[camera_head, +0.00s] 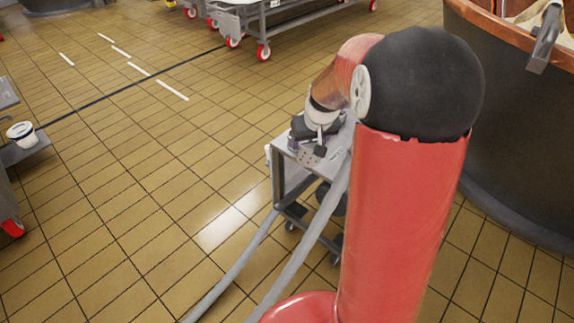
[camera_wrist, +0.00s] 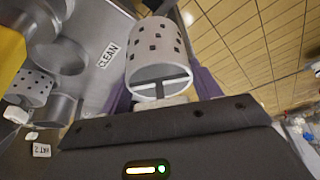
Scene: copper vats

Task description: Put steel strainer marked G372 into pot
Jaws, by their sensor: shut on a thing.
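A grey steel strainer (camera_wrist: 155,52), a cylinder with square holes and a crossbar in its near open end, is between the fingers of my gripper (camera_wrist: 160,88) in the wrist view. The gripper is shut on it. No marking G372 is readable on it. In the head view my gripper (camera_head: 319,145) is over a small metal cart; details there are too small to tell. A large copper-lined vat (camera_head: 518,110) stands at the right in the head view, its inside mostly out of view. I cannot tell whether it is the task's pot.
The cart (camera_head: 292,180) has a top with a CLEAN label (camera_wrist: 108,54). Another perforated cylinder (camera_wrist: 34,87) and plain grey cylinders (camera_wrist: 62,57) stand left in the wrist view. A wheeled trolley (camera_head: 262,15) is at the back. Tiled floor left of the cart is open.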

